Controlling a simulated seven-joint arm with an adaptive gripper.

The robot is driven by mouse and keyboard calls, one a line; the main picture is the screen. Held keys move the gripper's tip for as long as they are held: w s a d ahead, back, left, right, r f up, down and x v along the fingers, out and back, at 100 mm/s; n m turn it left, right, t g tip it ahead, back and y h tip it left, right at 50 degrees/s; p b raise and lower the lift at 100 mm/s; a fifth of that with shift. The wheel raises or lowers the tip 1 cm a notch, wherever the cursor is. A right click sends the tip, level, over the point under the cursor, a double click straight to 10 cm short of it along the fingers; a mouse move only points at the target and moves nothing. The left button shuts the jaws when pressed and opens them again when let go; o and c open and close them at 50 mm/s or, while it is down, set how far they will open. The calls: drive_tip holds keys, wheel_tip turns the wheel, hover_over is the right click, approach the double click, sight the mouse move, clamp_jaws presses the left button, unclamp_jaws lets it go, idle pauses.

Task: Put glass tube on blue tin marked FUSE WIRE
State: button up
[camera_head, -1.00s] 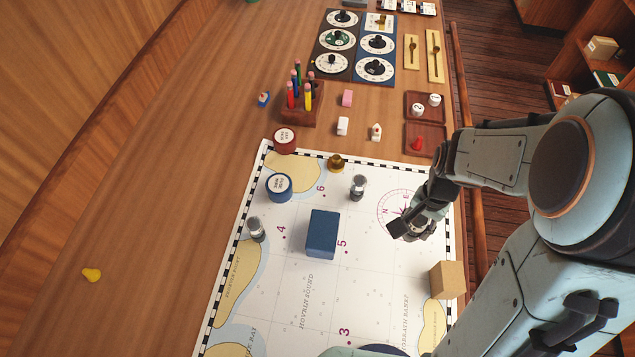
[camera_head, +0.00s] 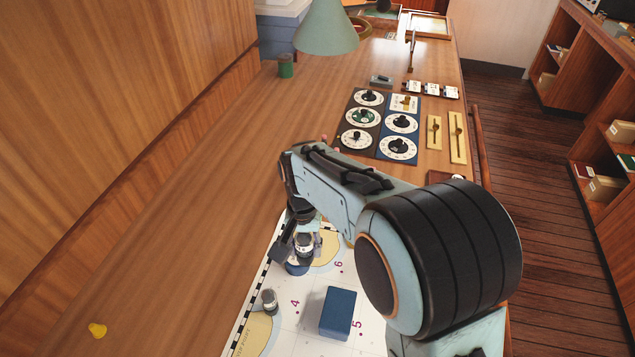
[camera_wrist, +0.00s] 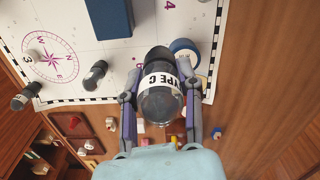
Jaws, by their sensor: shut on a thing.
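My gripper (camera_head: 303,240) is shut on a glass tube (camera_head: 303,246) with dark ends. In the wrist view the tube (camera_wrist: 160,100) fills the space between the fingers, and its white band reads TYPE C. The blue tin (camera_head: 296,268) stands on the chart just below the tube in the head view, mostly hidden by tube and gripper. I cannot tell whether tube and tin touch.
Another glass tube (camera_head: 269,301) and a blue block (camera_head: 338,312) stand on the chart (camera_head: 290,325). Two more similar tubes, one nearer (camera_wrist: 95,75) and one at the edge (camera_wrist: 26,97), show in the wrist view. Dial panels (camera_head: 376,125) lie beyond. The table's left side is mostly clear.

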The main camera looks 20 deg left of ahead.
drive_tip(key=w+a+f, duration=0.1)
drive_tip(key=w+f, duration=0.1)
drive_tip(key=w+a+f, duration=0.1)
drive_tip(key=w+f, duration=0.1)
drive_tip(key=w+a+f, duration=0.2)
drive_tip(key=shift+a+f, duration=0.1)
drive_tip(key=shift+f, duration=0.3)
drive_tip(key=shift+w+f, duration=0.15)
drive_tip(key=shift+f, duration=1.55)
drive_tip(key=shift+f, duration=0.1)
drive_tip(key=o, duration=1.1)
